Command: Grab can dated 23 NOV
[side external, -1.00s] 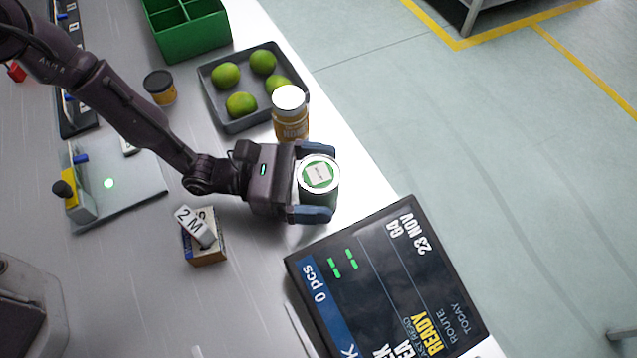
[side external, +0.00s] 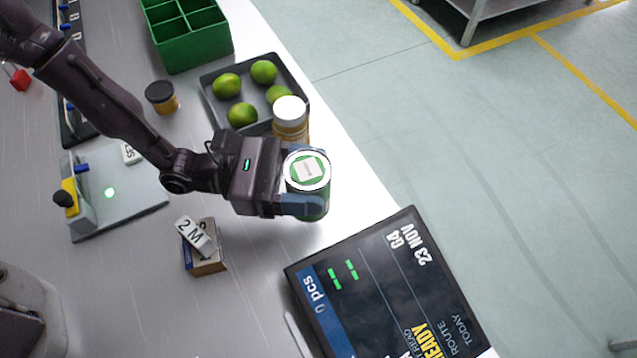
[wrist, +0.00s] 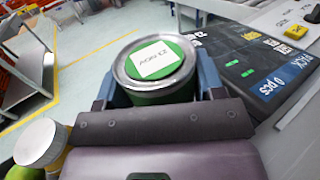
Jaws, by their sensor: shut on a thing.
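A green can (side external: 308,170) with a silver rim and a white label on its lid is between the fingers of my gripper (side external: 304,180). In the wrist view the lid label of the can (wrist: 154,60) reads 23 NOV, seen upside down. My gripper (wrist: 155,88) is shut on the can's sides, with one blue finger on each side. The can is upright. In the side view it seems a little above the table, though its base is partly hidden by a finger. A dark display (side external: 385,285) to the right also shows 23 NOV.
A jar with a white lid (side external: 290,112) stands close behind the can. Beyond it is a grey tray (side external: 211,105) of limes, then a green divided bin (side external: 205,55). A small box (side external: 208,262) with a 2 M block lies at the front left. The table's edge runs close by on the right.

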